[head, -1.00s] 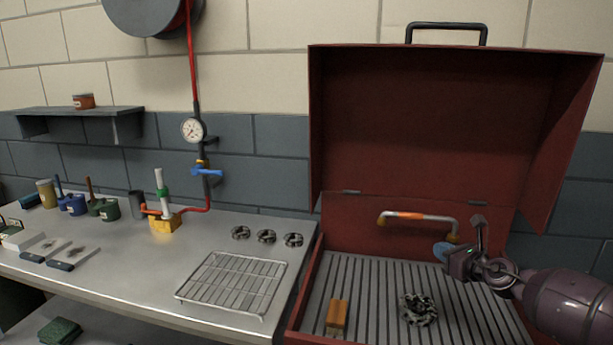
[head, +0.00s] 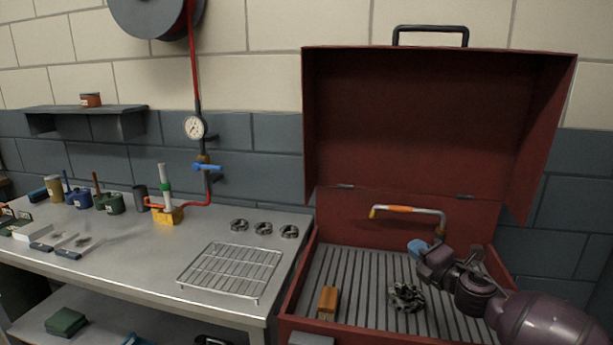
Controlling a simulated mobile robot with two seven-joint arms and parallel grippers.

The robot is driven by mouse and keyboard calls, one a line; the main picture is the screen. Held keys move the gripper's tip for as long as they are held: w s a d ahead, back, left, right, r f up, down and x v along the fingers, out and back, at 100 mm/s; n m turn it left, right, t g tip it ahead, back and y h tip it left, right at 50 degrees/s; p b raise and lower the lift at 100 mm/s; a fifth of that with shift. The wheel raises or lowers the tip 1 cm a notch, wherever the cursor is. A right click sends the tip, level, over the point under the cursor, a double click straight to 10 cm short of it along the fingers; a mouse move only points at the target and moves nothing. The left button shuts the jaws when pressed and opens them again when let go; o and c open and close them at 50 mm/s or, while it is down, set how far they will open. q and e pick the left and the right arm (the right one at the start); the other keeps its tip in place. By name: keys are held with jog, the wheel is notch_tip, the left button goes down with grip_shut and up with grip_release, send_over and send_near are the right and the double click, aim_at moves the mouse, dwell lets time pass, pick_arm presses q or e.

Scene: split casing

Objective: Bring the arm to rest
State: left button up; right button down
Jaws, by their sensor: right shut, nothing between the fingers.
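My right arm comes in from the lower right, over the open red cabinet (head: 440,110). Its gripper (head: 424,262) is shut and empty, over the right part of the slatted tray (head: 352,275) inside the cabinet. A blue item (head: 417,246) shows right beside the gripper, at the base of the bent pipe; I cannot tell if they touch. The bent pipe with an orange sleeve (head: 400,209) stands at the back of the tray. A dark gear-like part (head: 406,297) and an orange-brown block (head: 328,301) lie on the tray. My left gripper is not in view.
The steel bench (head: 130,240) at left carries a wire rack (head: 231,270), several small metal rings (head: 262,229), a yellow-based stand (head: 167,214) and cans. A pressure gauge (head: 194,127) and blue valve (head: 207,167) hang on the wall. The cabinet lid stands raised.

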jog(key=s+a+f+m+h, duration=0.2)
jog(key=s+a+f+m, duration=0.2)
jog(key=s+f+m, duration=0.95)
jog(key=s+d+f+m+g+h, duration=0.2)
jog(key=s+f+m, duration=0.4)
jog(key=s, duration=0.7)
jog(key=s+d+f+m+g+h, duration=0.3)
jog(key=s+f+m, duration=0.3)
jog(key=s, duration=0.7)
notch_tip(320, 180, down, 2)
jog(key=shift+s+d+f, duration=0.25)
jog(key=shift+d, duration=0.1)
